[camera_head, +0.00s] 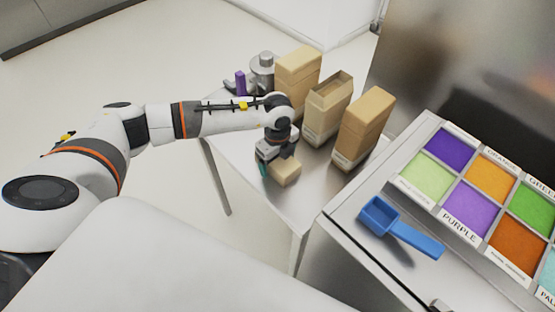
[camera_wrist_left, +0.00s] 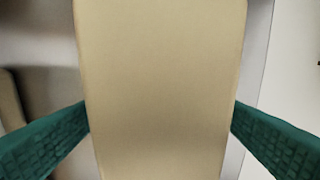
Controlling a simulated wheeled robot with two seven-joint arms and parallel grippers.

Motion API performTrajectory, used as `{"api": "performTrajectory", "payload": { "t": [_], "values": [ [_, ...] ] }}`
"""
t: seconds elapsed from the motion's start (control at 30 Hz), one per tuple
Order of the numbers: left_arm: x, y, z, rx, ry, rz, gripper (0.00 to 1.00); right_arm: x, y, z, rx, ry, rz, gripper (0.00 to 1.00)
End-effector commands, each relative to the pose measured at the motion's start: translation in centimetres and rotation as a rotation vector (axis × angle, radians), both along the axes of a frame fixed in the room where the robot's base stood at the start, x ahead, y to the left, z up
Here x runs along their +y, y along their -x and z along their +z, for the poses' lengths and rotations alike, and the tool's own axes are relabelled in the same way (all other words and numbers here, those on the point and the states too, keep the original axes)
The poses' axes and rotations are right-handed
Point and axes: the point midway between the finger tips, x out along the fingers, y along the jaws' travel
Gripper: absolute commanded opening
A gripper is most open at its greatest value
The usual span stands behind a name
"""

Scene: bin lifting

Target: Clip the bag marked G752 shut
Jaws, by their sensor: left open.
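Three tall tan bags stand on the metal table: a rear bag (camera_head: 297,75), a middle bag (camera_head: 328,108) whose top looks open, and a front bag (camera_head: 362,127) with a closed top. Their labels are too small to read, so I cannot tell which is G752. A small tan block-like package (camera_head: 287,173) is at my left gripper (camera_head: 273,168). In the left wrist view, a tan surface (camera_wrist_left: 160,80) lies between the open green fingers of the left gripper (camera_wrist_left: 160,135). A purple upright item (camera_head: 240,83), possibly a clip, is at the table's back left. My right gripper is not in view.
On the right, a counter (camera_head: 350,217) holds a blue scoop (camera_head: 395,225) and a tray of labelled coloured powders (camera_head: 430,178). The table (camera_head: 303,205) is bare near its front corner.

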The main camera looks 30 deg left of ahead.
Motion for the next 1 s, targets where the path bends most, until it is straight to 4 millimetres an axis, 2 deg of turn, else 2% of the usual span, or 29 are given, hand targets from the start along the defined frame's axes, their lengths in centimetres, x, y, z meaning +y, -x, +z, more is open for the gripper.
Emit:
{"api": "performTrajectory", "payload": {
  "t": [0.1, 0.13, 0.4, 0.73, 0.87, 1.0],
  "values": [
    [0.0, 0.0, 0.0, 0.000, 0.000, 0.000, 0.85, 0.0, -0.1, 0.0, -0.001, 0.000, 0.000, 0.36],
    [0.0, 0.0, 0.0, 0.000, 0.000, 0.000, 0.82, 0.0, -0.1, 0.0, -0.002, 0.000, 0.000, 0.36],
    [0.0, 0.0, 0.1, 0.000, 0.000, 0.000, 0.38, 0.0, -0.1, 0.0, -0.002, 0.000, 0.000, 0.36],
    [0.0, -0.1, 0.7, -0.002, 0.000, 0.000, 0.37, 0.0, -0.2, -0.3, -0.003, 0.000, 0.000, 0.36],
    [0.0, -0.1, 2.7, -0.005, 0.001, -0.002, 0.37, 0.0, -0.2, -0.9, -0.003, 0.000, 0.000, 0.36],
    [0.0, -0.1, 5.7, -0.005, 0.000, -0.001, 0.37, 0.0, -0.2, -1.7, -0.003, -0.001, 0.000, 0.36]
  ]
}}
